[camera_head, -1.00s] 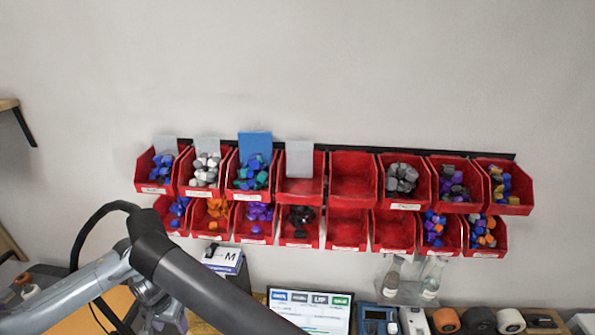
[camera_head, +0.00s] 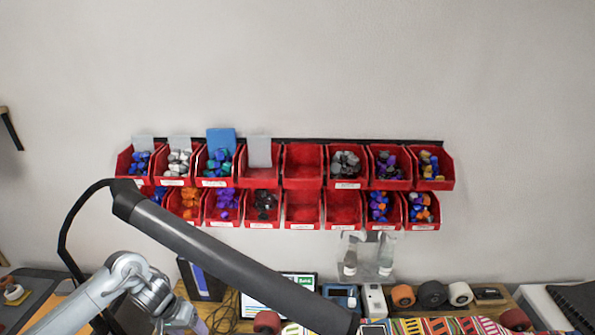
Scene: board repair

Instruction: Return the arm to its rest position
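A light grey metal arm, which is my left arm (camera_head: 95,298), comes in from the left at the lower left of the head view. Its rounded joint and wrist links (camera_head: 160,298) run down to the bottom edge. No gripper fingers can be made out there, so whether they are open or shut does not show. My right arm and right gripper are not in view. A thick dark grey tube (camera_head: 230,262) with a black cable slants across in front, from the upper left to the bottom centre; what it belongs to cannot be told.
Two rows of red bins (camera_head: 303,165) hang on the wall; several hold coloured parts and some are empty. Below, the wooden bench holds a screen (camera_head: 300,281), a blue meter (camera_head: 341,295), tape or wheel rolls (camera_head: 432,293) and skateboard decks (camera_head: 440,325). The wall above is clear.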

